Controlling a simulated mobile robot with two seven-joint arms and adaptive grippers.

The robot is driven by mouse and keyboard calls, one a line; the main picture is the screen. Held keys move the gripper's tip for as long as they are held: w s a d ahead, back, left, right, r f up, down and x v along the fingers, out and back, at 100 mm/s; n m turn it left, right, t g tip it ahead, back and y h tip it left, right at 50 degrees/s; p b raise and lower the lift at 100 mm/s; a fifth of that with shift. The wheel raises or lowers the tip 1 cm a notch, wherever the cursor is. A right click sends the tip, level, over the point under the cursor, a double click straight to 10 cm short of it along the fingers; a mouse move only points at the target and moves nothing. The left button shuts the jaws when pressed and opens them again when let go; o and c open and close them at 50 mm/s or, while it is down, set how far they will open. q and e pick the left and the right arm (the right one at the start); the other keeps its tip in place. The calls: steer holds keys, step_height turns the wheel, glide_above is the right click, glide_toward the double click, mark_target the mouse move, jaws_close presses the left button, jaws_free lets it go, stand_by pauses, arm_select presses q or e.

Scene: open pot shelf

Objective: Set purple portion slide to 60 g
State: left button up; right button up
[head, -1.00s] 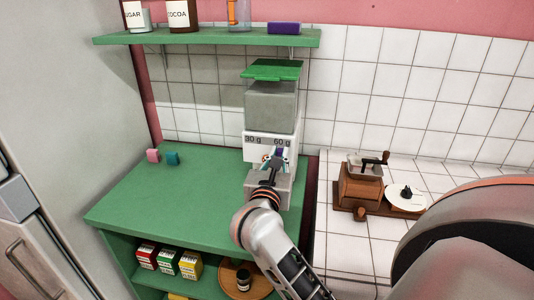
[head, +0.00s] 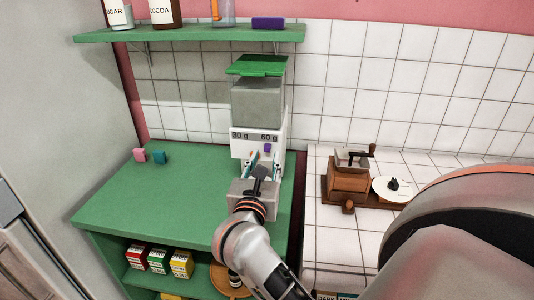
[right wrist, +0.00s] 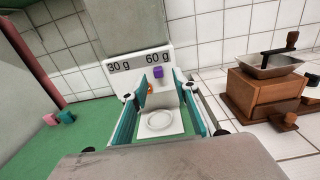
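The purple portion slide (head: 267,148) sits on the white front of the dispenser (head: 257,105), below the "60 g" label and well right of "30 g". In the right wrist view the purple slide (right wrist: 158,72) shows directly under the "60 g" print. My right gripper (head: 264,161) is in front of and just below the slide. Its two teal-padded fingers are apart with nothing between them, and in the wrist view the open fingers (right wrist: 161,88) stand clear of the slide. My left gripper is not in view.
A wooden grinder (head: 348,180) stands on the white tiled counter to the right, beside a white disc (head: 396,189). Pink (head: 140,155) and teal (head: 160,157) blocks lie on the green counter (head: 130,195) at left. A green shelf (head: 190,35) hangs above.

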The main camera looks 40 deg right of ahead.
steer(key=shift+v, duration=1.55)
steer(key=a+r+n+t, duration=0.3)
steer(key=a+n+t, duration=0.35)
steer(key=n, duration=0.75)
steer(key=a+f+n+t+y, duration=0.4)
steer(key=a+f+n+y, duration=0.55)
steer(key=n+y, duration=0.75)
steer(key=s+a+f+n+g+y, duration=0.1)
steer(key=s+a+f+n+g, duration=0.15)
steer(key=f+n, duration=0.45)
steer(key=s+a+f+n+g, duration=0.1)
steer(key=f+n+g, duration=0.2)
steer(key=f+n, duration=0.5)
steer(key=s+d+f+n+g, duration=0.1)
steer(key=s+f+n+g, duration=0.1)
steer(key=s+f, duration=0.3)
steer(key=s+d+f+n+g+h, duration=0.1)
steer(key=s+f+g, duration=0.3)
steer(key=f, duration=0.9)
steer(key=shift+s+d+f+n+h, duration=0.3)
steer(key=shift+s+d+f+n, duration=0.15)
steer(key=shift+n, duration=0.25)
